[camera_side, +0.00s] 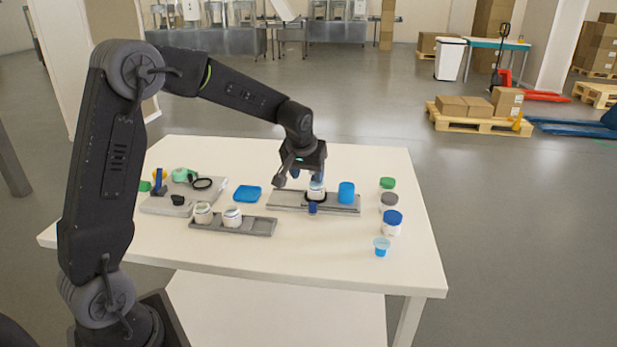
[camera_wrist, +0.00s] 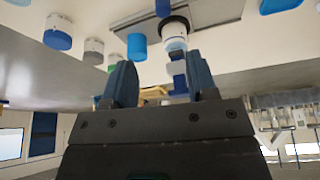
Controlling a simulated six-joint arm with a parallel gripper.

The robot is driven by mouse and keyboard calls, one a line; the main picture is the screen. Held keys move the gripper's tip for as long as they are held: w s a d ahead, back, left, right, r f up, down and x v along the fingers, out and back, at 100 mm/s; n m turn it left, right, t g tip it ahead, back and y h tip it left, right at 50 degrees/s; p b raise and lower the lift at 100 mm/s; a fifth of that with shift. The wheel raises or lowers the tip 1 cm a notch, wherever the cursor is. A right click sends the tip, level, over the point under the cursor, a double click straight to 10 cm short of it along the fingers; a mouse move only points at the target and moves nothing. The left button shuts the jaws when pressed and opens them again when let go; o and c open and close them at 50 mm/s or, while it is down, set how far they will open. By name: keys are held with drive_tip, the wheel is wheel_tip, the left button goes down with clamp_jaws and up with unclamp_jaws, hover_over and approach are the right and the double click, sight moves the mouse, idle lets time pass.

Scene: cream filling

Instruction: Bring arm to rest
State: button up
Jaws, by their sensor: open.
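My gripper (camera_side: 309,176) is over the grey fixture plate (camera_side: 284,201) in the middle of the table. In the wrist view its two blue fingers (camera_wrist: 161,80) are apart with nothing held between them. A white jar (camera_side: 316,189) stands in a dark ring on the plate, just under the fingers in the side view. The wrist view shows this jar (camera_wrist: 174,38) beyond the fingertips. The side view does not show clearly how far the fingers are from it. A blue cylinder (camera_side: 346,192) stands on the plate, right of the jar.
Two white jars (camera_side: 232,217) sit on a grey tray (camera_side: 262,227) at front. A blue item (camera_side: 247,193) lies behind it. Green-lidded (camera_side: 387,183), grey-lidded (camera_side: 389,202) and blue-lidded (camera_side: 392,224) jars and a small cup (camera_side: 381,247) line the right. A grey tool tray (camera_side: 152,208) is left.

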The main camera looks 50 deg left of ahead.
drive_tip(key=s+d+r+m+h, duration=0.1)
drive_tip(key=s+d+r, duration=0.25)
drive_tip(key=s, duration=0.25)
drive_tip(key=s+d+r+m+t, duration=0.1)
drive_tip(key=s+d+r+m, duration=0.15)
drive_tip(key=s+d, duration=0.3)
drive_tip(key=s+d+r+m+h, duration=0.1)
drive_tip(key=s+d+r, duration=0.2)
drive_tip(key=s, duration=0.3)
drive_tip(key=s+d+f+m, duration=0.1)
drive_tip(key=s+d+m, duration=0.1)
drive_tip(key=s, duration=0.7)
drive_tip(key=shift+s+d+t+h, duration=0.3)
drive_tip(key=shift+d+t, duration=0.1)
drive_tip(key=shift+d, duration=0.5)
drive_tip(key=shift+c, duration=0.5)
